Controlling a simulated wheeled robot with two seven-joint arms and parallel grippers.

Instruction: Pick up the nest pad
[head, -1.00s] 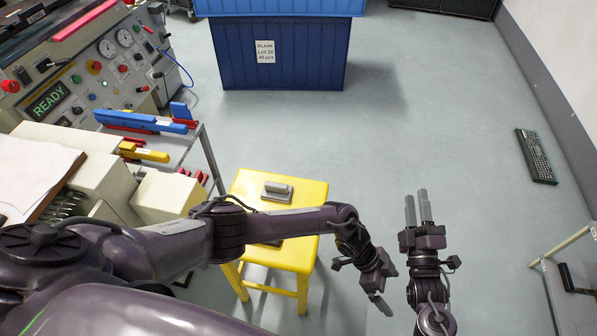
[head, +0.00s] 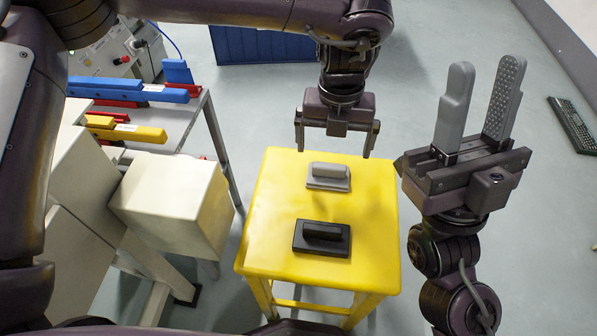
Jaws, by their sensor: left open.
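Two small pads with raised grips lie on a yellow stool (head: 275,205): a grey one (head: 328,177) towards the back and a black one (head: 321,238) nearer me. I cannot tell from their looks which is the nest pad. My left gripper (head: 336,142) hangs fingers-down just beyond the grey pad, open and empty, its fingers spread wider than that pad's grip. My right gripper (head: 480,98) is right of the stool with its fingers pointing up, apart and empty.
A side table at left holds blue bars (head: 125,90), a yellow bar (head: 125,131) and red parts. Pale machine boxes (head: 172,197) stand left of the stool. A dark blue bin (head: 262,46) is behind. A keyboard (head: 573,125) lies on the floor at right.

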